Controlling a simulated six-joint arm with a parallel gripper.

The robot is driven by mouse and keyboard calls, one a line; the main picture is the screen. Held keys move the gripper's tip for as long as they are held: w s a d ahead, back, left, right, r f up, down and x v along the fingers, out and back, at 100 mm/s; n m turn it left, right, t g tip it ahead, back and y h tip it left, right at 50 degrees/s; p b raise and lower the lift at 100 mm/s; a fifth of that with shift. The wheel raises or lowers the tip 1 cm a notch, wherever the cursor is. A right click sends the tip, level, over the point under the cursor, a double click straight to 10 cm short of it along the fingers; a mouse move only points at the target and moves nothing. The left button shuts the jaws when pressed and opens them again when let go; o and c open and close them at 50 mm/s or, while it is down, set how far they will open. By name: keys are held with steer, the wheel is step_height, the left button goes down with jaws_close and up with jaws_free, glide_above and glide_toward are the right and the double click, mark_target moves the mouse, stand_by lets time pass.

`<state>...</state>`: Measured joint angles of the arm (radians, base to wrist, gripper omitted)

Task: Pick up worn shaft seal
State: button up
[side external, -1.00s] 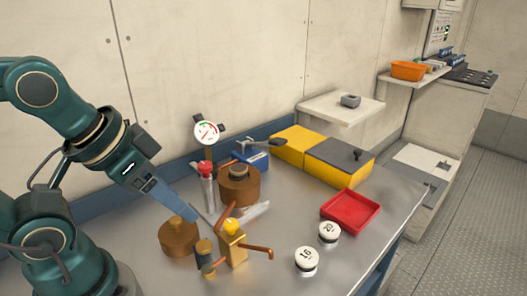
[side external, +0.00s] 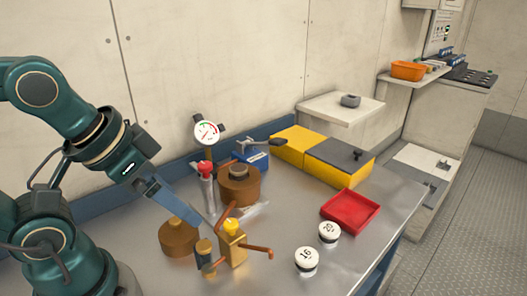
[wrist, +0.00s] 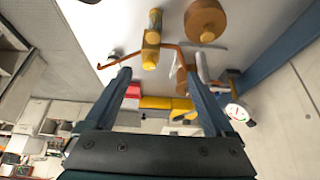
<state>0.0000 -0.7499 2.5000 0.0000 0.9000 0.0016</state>
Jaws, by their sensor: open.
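I cannot surely tell which thing is the worn shaft seal. A small grey ring-like piece (side external: 350,101) lies on the white wall shelf, far from my gripper. My gripper (side external: 205,222) points down to the right, low over the bench among brown and brass parts. In the wrist view its two blue fingers (wrist: 155,75) stand apart with nothing held between them. A brass valve block (side external: 233,245) with copper arms is close to the fingertips in the side view. It also shows beyond the fingers in the wrist view (wrist: 151,40).
Brown cylinders (side external: 179,238) and (side external: 239,186), a dial gauge (side external: 206,132) and a red-capped bottle (side external: 206,168) crowd the bench near me. A red tray (side external: 350,211), white round weights (side external: 307,261) and a yellow box (side external: 292,143) stand right.

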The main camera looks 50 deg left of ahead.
mark_target(238, 167)
steer(key=w+a+r+m+g+y, duration=0.1)
steer(key=w+a+m+y, duration=0.2)
steer(key=m, duration=0.1)
steer(key=w+a+r+m+g+y, duration=0.1)
steer(key=w+a+m+y, duration=0.1)
steer(key=w+a+m, duration=0.2)
steer(key=w+a+r+m+g+y, duration=0.1)
steer(key=w+a+m+y, duration=0.2)
steer(key=m, duration=0.2)
steer(key=shift+w+a+y, duration=0.25)
steer(key=shift+w+y, duration=0.05)
steer(key=w+d+f+m+y, duration=0.1)
steer(key=w+f+m, duration=0.1)
steer(key=w+f, duration=0.1)
steer(key=w+d+f+m+y, duration=0.1)
steer(key=w+f+m+y, duration=0.1)
steer(key=f+m, duration=0.1)
steer(key=w+d+f+m+y, duration=0.1)
steer(key=w+d+f+m, duration=0.1)
steer(key=w+f, duration=0.1)
steer(key=shift+w+f, duration=0.3)
steer(key=shift+f, duration=0.4)
steer(key=shift+a+f+m+y, duration=0.15)
steer(key=shift+f+m+y, duration=0.1)
steer(key=shift+m+y, duration=0.05)
steer(key=shift+x, duration=2.25)
steer(key=shift+w, duration=0.1)
jaws_close()
steer(key=shift+r, duration=0.1)
